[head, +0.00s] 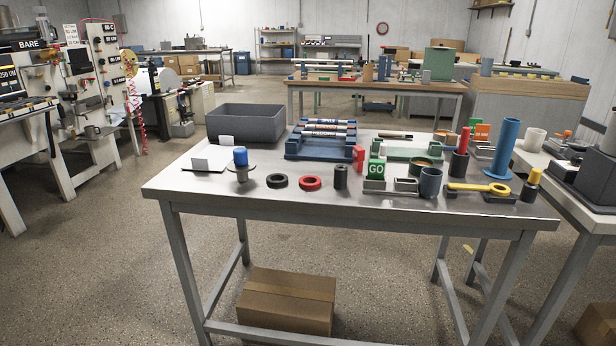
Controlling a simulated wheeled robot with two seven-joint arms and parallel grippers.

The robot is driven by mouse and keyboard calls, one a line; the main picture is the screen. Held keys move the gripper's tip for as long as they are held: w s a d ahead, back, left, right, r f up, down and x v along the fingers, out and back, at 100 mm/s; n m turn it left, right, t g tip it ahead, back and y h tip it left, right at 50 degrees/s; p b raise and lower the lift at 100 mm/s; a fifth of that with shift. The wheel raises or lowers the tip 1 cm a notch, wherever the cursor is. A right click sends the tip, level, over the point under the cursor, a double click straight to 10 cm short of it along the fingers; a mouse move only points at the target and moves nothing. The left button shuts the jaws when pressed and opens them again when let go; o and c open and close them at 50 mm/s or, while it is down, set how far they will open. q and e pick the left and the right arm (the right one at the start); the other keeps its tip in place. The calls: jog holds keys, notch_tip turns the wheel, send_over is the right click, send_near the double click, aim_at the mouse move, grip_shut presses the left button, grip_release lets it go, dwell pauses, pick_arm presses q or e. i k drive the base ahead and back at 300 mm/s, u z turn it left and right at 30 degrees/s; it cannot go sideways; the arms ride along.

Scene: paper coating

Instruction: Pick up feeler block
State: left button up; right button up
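No object on the metal table (330,212) is clearly marked as the feeler block. A green block marked GO (376,169) stands upright near the table's right middle, by small grey open holders (406,185). A dark upright cylinder (341,177) stands nearer the front edge. Neither of my grippers is in view.
A grey bin (246,122) and a blue rack with rods (320,141) stand at the back. Black (277,181) and red (310,183) rings lie in front. A blue-topped spindle (241,163) stands left; a yellow wrench (478,188) lies right. The front left is clear.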

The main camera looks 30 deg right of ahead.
aim_at(359, 153)
jog(key=z, duration=3.8)
jog(key=i, duration=0.1)
jog(key=u, duration=2.8)
jog(key=i, duration=0.8)
